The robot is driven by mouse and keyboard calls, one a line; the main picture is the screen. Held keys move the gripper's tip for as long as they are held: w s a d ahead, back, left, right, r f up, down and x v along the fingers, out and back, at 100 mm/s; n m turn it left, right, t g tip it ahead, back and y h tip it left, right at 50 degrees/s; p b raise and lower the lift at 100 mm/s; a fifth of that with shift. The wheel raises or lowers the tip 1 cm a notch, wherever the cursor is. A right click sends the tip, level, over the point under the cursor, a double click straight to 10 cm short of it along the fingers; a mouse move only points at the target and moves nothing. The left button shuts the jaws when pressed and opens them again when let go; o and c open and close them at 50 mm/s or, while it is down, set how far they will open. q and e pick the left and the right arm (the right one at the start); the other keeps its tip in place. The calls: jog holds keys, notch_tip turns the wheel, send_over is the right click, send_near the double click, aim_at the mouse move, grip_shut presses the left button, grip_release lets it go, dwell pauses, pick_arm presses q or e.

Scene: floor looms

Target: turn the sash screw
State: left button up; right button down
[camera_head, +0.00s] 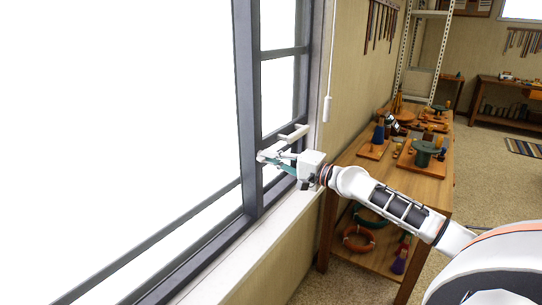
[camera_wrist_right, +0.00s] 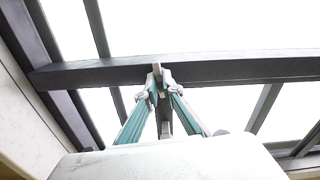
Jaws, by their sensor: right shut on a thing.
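The sash screw (camera_wrist_right: 157,69) shows in the right wrist view as a small tan piece at the dark sash bar (camera_wrist_right: 100,73). My right gripper (camera_wrist_right: 159,88) is shut on it, its teal-sided fingers meeting at the bar. In the head view my right gripper (camera_head: 268,158) reaches left to the dark upright of the window frame (camera_head: 248,110). The screw is too small and too covered by the fingers to make out there. How far it is turned cannot be told. My left gripper is in neither view.
A white bar (camera_head: 293,134) sticks out just above my right gripper. A white cord pull (camera_head: 327,108) hangs by the wall. A wooden workbench (camera_head: 430,182) with tools and green and orange parts stands right of the window, under my right arm. The pale sill (camera_head: 262,236) is bare.

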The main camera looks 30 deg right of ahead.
jog(key=shift+r+m, duration=0.2)
jog(key=shift+m, duration=0.6)
jog(key=c, duration=2.2)
grip_release()
jog(key=shift+w+f, duration=0.1)
jog(key=shift+f, duration=0.05)
jog(key=v, duration=1.2)
jog(key=shift+a, duration=0.1)
